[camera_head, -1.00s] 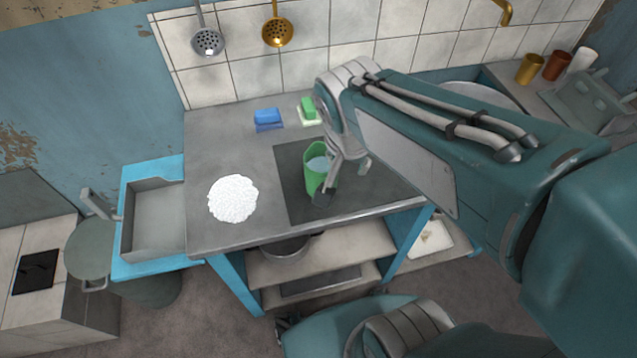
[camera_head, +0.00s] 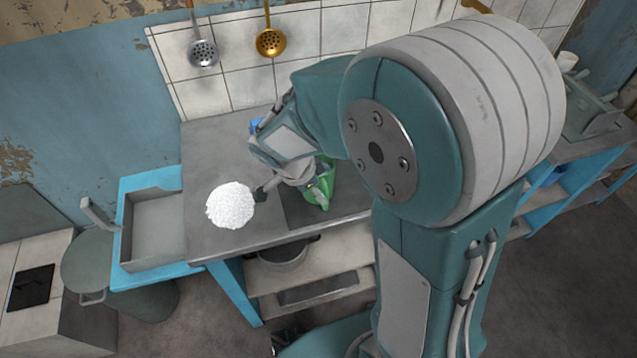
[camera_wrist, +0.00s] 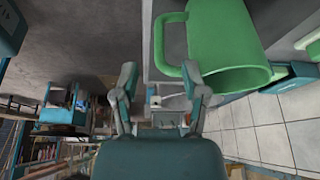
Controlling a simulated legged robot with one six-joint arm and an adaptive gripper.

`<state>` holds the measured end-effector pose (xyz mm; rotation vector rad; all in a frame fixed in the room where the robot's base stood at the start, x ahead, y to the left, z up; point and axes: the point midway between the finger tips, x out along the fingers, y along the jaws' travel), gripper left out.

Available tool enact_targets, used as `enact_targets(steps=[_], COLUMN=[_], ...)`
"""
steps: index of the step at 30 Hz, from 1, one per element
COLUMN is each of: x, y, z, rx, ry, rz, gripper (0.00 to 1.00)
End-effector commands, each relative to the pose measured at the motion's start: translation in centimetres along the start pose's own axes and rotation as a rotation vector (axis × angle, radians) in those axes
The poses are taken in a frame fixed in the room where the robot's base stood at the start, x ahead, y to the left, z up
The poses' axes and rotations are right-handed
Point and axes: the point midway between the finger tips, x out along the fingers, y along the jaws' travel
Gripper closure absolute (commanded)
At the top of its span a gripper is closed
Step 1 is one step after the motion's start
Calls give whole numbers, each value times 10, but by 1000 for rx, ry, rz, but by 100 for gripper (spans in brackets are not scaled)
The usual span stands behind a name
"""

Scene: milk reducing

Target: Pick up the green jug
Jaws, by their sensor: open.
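The green jug (camera_head: 327,185) stands on the dark mat (camera_head: 298,210) on the grey counter, partly hidden by my arm. In the wrist view the jug (camera_wrist: 225,45) fills the upper right and looks tilted, with its loop handle (camera_wrist: 160,45) facing my gripper. My gripper (camera_wrist: 159,75) is open. In that view the handle reaches across in front of the gap between the fingers, close to the right finger; I cannot tell whether they touch. In the head view my gripper (camera_head: 286,193) is at the jug's left side, one dark finger pointing left near the white round patch.
The white round patch (camera_head: 230,205) lies left of the mat. A blue item (camera_head: 256,124) at the back is mostly hidden. A grey tray (camera_head: 150,235) sits on a blue stand at left. Two skimmers (camera_head: 270,42) hang on the tiles.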

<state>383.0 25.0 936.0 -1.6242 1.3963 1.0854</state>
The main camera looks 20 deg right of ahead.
Motion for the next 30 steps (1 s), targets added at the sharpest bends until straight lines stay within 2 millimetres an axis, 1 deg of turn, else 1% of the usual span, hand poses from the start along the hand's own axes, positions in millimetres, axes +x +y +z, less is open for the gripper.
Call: enact_targets(steps=[1,7,12,15,18,24,25,26,27,28,29,30], x=[7,23,50,62,68,68,68,68,68,68,68,68], y=[1,0,1,0,0,0,0,0,0,0,0,0], z=[0,2,2,1,1,2,2,2,2,2,2,2], rx=[-1,-1,-2,-1,-1,-1,-1,-1,-1,-1,-1,-2], ry=[1,1,1,1,-1,0,0,0,0,0,0,0], rz=[4,3,5,3,1,-1,-1,-1,-1,-1,-1,-1], gripper=[43,43,43,43,43,43,52,65,83,97,100,100])
